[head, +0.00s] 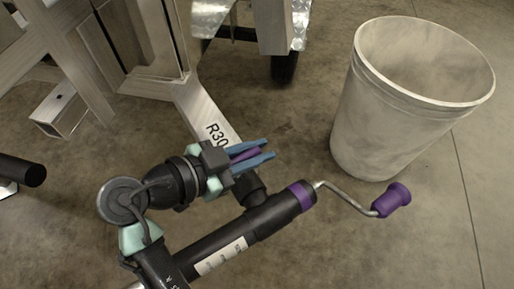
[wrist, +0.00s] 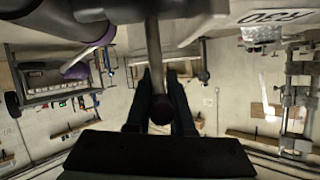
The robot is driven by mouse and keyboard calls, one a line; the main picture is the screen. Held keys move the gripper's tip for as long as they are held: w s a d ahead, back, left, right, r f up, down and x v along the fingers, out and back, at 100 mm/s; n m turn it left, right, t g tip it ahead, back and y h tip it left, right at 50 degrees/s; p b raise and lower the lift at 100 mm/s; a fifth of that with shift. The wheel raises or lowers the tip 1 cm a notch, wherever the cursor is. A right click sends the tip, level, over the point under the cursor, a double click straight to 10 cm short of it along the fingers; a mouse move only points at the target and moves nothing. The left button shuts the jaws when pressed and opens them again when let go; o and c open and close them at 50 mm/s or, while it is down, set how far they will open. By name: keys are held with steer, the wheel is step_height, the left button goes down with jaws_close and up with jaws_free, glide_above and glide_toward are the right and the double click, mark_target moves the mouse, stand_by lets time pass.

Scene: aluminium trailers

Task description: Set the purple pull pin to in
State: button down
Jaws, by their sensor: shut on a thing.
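The purple pull pin (head: 244,155) is mostly hidden between the blue fingers of my gripper (head: 268,149) in the head view. It sits beside the black jack tube, by the trailer's metal beam marked R30. In the wrist view, the pin's dark purple round knob (wrist: 161,109) is between the two dark fingers of my gripper (wrist: 160,118), with a rod running up from it. My gripper is shut on the pin. How far in or out the pin stands cannot be told.
The black jack tube (head: 268,216) has a purple band and a bent crank with a purple handle (head: 392,199), close to my gripper. A large pale bin (head: 365,125) stands at the right. The aluminium trailer frame (head: 205,118) is behind. Floor at the lower right is clear.

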mark_target(254, 173)
steer(key=shift+s+f+b, duration=0.1)
steer(key=shift+f+b, duration=1)
steer(key=shift+f, duration=0.95)
steer(key=c, duration=0.8)
jaws_free()
steer(key=shift+a+r, duration=0.1)
steer(key=shift+a+r, duration=0.15)
steer(key=shift+a, duration=0.05)
steer(key=p+v, duration=0.6)
steer(key=v, duration=0.6)
steer(key=shift+s+a, duration=0.1)
steer(key=shift+s, duration=0.05)
